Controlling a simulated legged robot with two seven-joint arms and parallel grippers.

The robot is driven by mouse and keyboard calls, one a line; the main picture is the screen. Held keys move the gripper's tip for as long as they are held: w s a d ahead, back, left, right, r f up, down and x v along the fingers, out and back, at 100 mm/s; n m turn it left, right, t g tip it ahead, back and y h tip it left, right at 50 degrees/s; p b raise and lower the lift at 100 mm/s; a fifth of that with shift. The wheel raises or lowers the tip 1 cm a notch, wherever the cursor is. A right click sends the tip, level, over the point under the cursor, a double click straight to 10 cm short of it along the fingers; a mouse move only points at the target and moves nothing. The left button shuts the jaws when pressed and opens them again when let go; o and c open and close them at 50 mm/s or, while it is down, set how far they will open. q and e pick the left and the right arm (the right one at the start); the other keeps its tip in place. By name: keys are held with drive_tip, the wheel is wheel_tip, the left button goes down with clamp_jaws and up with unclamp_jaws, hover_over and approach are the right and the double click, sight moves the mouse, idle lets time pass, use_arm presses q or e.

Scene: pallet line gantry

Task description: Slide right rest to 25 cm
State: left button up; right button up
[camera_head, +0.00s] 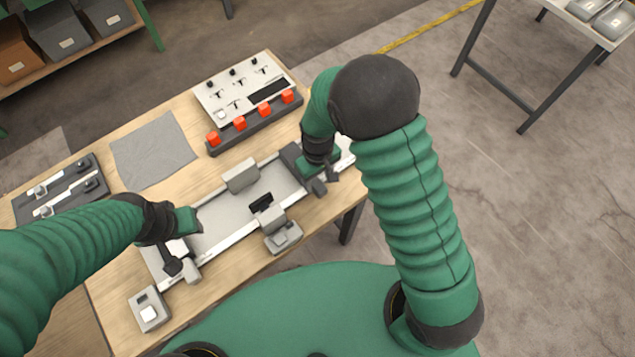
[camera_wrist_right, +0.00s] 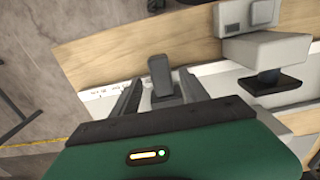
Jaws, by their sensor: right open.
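The right rest (camera_head: 293,158) is a dark grey crosspiece at the right end of the light grey fixture tray (camera_head: 215,212). My right gripper (camera_head: 325,182) is down at its near end. In the wrist view my right gripper (camera_wrist_right: 160,84) is open, with its two dark fingers on either side of an upright dark grey handle (camera_wrist_right: 159,70). I cannot tell whether the fingers touch it. Pale scale marks (camera_wrist_right: 99,93) show on the rail left of the fingers. My left gripper (camera_head: 176,258) is at the tray's left end by a dark handle; its jaw state is unclear.
A panel with several red buttons (camera_head: 240,122) is behind. A cloth (camera_head: 152,150) and a tool tray (camera_head: 60,190) lie left. Another button box (camera_head: 149,309) sits front left.

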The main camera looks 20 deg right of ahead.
sight(319, 185)
wheel_tip(319, 185, down, 3)
drive_tip(key=shift+w+d+f, duration=0.1)
drive_tip(key=shift+s+f, duration=0.1)
drive_tip(key=shift+s, duration=0.4)
drive_tip(key=shift+w+f, duration=0.15)
drive_tip(key=shift+w, duration=0.15)
drive_tip(key=c, duration=0.4)
use_arm(q)
drive_tip(key=shift+r, duration=0.15)
use_arm(e)
clamp_jaws()
drive_tip(key=shift+s, duration=0.1)
